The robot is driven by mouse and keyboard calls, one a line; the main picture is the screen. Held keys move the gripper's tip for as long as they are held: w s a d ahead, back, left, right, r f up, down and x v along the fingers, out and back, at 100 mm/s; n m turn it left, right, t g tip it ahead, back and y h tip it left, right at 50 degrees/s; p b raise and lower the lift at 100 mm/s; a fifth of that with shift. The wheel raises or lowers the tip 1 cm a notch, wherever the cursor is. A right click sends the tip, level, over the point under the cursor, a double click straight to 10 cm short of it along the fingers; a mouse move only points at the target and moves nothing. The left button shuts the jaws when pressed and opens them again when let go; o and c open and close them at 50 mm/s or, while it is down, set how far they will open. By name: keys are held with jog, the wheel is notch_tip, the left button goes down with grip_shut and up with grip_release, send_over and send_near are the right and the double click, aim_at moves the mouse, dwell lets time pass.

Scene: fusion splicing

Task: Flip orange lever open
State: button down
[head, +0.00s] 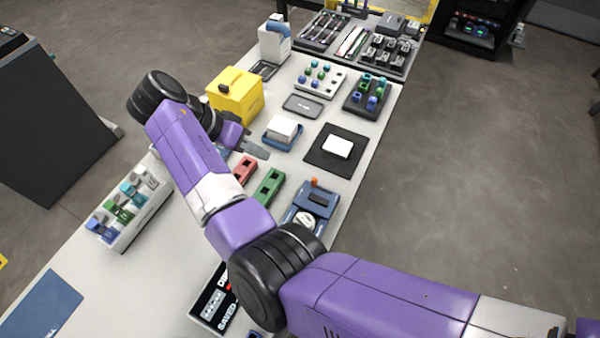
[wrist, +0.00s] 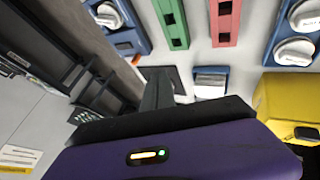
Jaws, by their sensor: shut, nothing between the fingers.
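The orange lever (head: 315,182) is a small orange piece at the far edge of a blue device (head: 322,199) that has a white round knob (head: 305,218). In the wrist view a small orange bit (wrist: 136,59) shows beside a blue device (wrist: 128,38) at upper left, partly cut off from sight. My gripper (head: 258,152) is shut and empty. It is above the table, beyond and left of the blue device, apart from the lever. Its dark fingers also show in the wrist view (wrist: 160,88). I cannot tell the lever's exact angle.
Red (head: 244,169) and green (head: 268,186) fixtures lie between my gripper and the blue device. A white block (head: 283,129) on a blue base and a black mat (head: 318,160) with a white block are close by. A yellow box (head: 236,96) stands behind my wrist.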

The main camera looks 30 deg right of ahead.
aim_at(314, 182)
jog(key=shift+s+m, duration=0.3)
jog(key=shift+s, duration=0.1)
jog(key=shift+d, duration=0.1)
jog(key=p+x, duration=0.1)
jog(key=x, duration=0.8)
jog(key=shift+s+d+f, duration=0.15)
jog(key=shift+s+f, duration=0.05)
jog(key=shift+s+d+p, duration=0.65)
jog(key=shift+s+p, duration=0.2)
jog(key=shift+p, duration=0.15)
jog(key=shift+s+d+f+p, duration=0.15)
jog(key=shift+s+d+p, duration=0.25)
jog(key=shift+s+d, duration=0.3)
